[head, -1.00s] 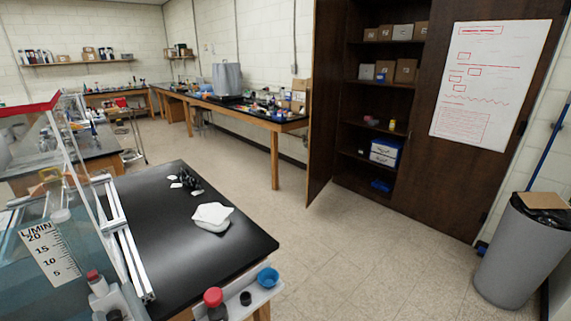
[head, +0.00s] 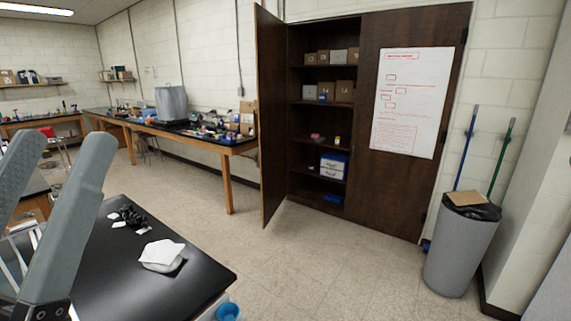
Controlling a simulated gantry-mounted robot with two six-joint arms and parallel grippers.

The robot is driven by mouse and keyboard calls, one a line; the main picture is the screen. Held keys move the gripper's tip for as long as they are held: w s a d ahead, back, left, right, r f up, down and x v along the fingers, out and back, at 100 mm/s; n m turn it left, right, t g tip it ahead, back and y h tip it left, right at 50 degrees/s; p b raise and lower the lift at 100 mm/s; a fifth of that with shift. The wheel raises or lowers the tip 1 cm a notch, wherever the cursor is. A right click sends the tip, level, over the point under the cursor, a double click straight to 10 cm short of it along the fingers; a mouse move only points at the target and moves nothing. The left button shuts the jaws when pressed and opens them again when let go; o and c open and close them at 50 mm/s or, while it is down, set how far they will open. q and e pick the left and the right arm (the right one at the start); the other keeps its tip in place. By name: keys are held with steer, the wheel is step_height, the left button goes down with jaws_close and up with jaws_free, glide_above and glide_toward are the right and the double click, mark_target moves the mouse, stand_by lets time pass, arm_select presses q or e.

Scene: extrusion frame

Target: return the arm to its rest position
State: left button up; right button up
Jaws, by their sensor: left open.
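My left gripper (head: 62,150) rises from the lower left corner of the head view, close to the camera. Its two long grey fingers point upward and stand apart, with nothing between them. The fingers cover part of the black-topped bench (head: 195,268) and the area behind it. My right gripper is not in view.
A white lump (head: 161,253) and a black object (head: 130,216) with white scraps lie on the bench. A trash can (head: 462,250) and an open cabinet (head: 322,120) stand beyond clear floor.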

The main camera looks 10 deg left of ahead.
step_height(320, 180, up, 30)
steer(key=p, duration=2.6)
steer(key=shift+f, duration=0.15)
